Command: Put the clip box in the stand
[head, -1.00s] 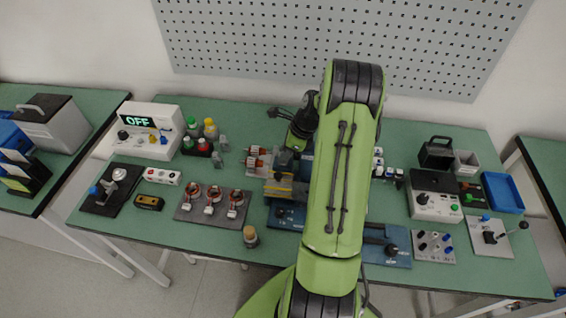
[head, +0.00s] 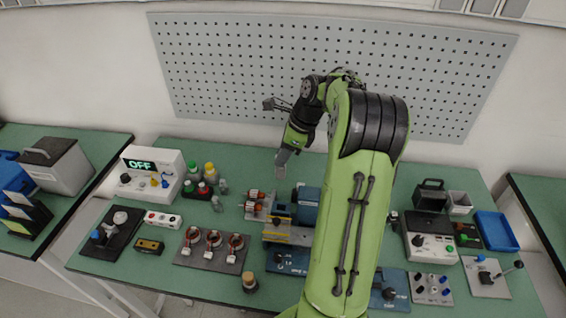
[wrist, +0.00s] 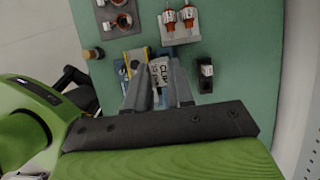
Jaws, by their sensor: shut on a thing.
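My gripper (wrist: 160,88) is shut on the clip box (wrist: 160,72), a small pale box with dark "CLIP" lettering, seen between the fingers in the wrist view. In the head view my gripper (head: 282,161) hangs above the rear part of the green bench, fingers pointing down, apart from the things below. The box is hard to make out there. A small dark block with a pale top (wrist: 206,72) stands on the bench to the right of the fingers in the wrist view. I cannot tell for sure whether it is the stand.
A blue and yellow fixture (head: 283,229) stands mid-bench, with orange-ended rotors (head: 256,205) to its left. Copper-coil stators (head: 212,246) and a capped jar (head: 249,283) are nearer the front. A blue tray (head: 497,231) lies at the right. My arm hides part of the bench.

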